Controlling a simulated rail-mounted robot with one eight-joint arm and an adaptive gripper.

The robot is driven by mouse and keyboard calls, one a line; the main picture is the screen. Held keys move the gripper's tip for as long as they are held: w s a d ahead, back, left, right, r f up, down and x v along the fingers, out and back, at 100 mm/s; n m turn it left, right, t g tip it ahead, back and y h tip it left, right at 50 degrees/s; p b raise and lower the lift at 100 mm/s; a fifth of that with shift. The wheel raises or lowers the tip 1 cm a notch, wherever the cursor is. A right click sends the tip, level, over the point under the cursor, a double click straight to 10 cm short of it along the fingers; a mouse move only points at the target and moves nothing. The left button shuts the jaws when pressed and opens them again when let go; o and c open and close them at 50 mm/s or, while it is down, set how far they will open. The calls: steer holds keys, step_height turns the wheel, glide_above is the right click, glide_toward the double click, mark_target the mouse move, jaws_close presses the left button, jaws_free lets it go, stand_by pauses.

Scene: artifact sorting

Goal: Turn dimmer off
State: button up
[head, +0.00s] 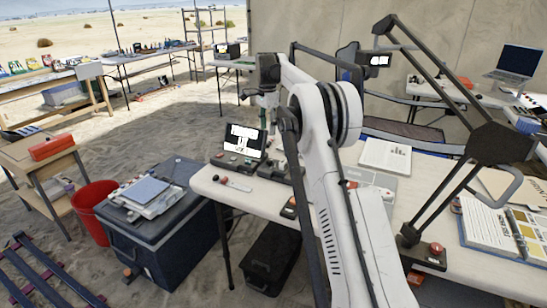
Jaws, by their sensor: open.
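No part is clearly marked as a dimmer. Small units with red-orange knobs are the likeliest candidates: one at the black lamp's base (436,249) on the right, and one near the table's front edge (289,207), partly beside my arm. A small red knob (223,179) also sits at the table's left end. My gripper (262,122) hangs open above the far left part of the white table (258,193), above and behind a small lit screen (245,139). It appears empty and apart from the knobs. My white arm hides the middle of the table.
The jointed black lamp (490,140) rises on the right. A dark cooler (165,225) and a red bucket (94,208) stand at left. A black bin (270,258) is below the table.

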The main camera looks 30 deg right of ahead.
mark_target(269, 160)
steer(key=f+b, duration=0.1)
steer(key=f, duration=0.3)
steer(key=f+b, duration=0.1)
steer(key=f, duration=0.9)
steer(key=shift+w+d+f+b, duration=0.15)
steer(key=shift+d+f+b, duration=0.1)
steer(key=shift+d+b, duration=0.15)
jaws_close()
